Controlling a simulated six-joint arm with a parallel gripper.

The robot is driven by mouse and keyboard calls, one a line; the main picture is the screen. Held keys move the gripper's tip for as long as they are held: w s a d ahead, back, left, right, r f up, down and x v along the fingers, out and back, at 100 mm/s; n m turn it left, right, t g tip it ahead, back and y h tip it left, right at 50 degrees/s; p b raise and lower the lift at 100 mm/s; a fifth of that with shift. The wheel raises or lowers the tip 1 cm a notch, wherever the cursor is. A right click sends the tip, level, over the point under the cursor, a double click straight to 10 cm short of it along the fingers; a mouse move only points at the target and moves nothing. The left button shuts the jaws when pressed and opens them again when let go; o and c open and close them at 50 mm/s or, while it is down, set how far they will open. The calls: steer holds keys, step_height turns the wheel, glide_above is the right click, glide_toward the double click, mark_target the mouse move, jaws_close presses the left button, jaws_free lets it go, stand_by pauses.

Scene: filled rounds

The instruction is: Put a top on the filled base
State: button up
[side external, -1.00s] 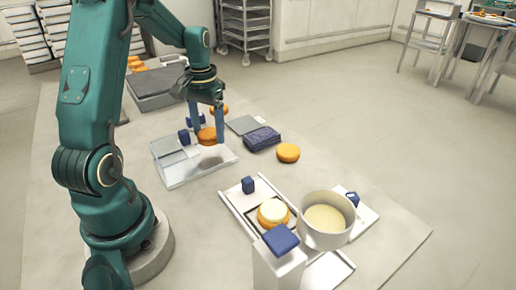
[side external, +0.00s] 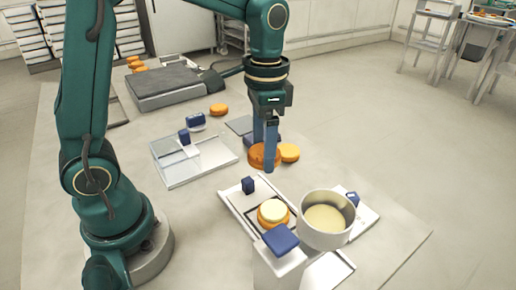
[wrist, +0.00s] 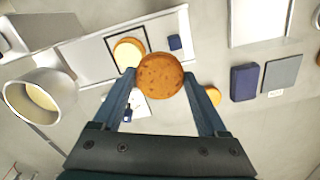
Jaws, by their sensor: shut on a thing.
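My gripper (side external: 265,150) is shut on an orange-brown round top (side external: 260,160), held level above the table, behind the filled base in the side view. In the wrist view the round top (wrist: 160,75) sits between the two fingertips (wrist: 159,88). The filled base (side external: 273,219) is an orange round with a pale cream disc on it, resting in a dark square outline on a white board (side external: 236,204). In the wrist view the filled base (wrist: 127,54) lies up and left of the held top, partly overlapped by it.
A small blue block (side external: 248,185) is on the board. A loose orange round (side external: 291,152) lies behind the held top. A clear tray (side external: 205,169) is at left.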

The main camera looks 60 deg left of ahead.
mark_target(273, 209)
steer(key=s+d+m, duration=0.2)
steer(key=d+m, duration=0.1)
steer(key=d, duration=0.3)
steer(key=shift+w+a+f, duration=0.1)
steer(key=shift+f, duration=1.3)
steer(key=shift+a+f, duration=0.1)
steer(key=shift+f, duration=1.3)
steer(key=shift+f, duration=0.75)
steer(key=o, duration=0.8)
steer(key=shift+r, duration=0.1)
steer(key=shift+r, duration=3.4)
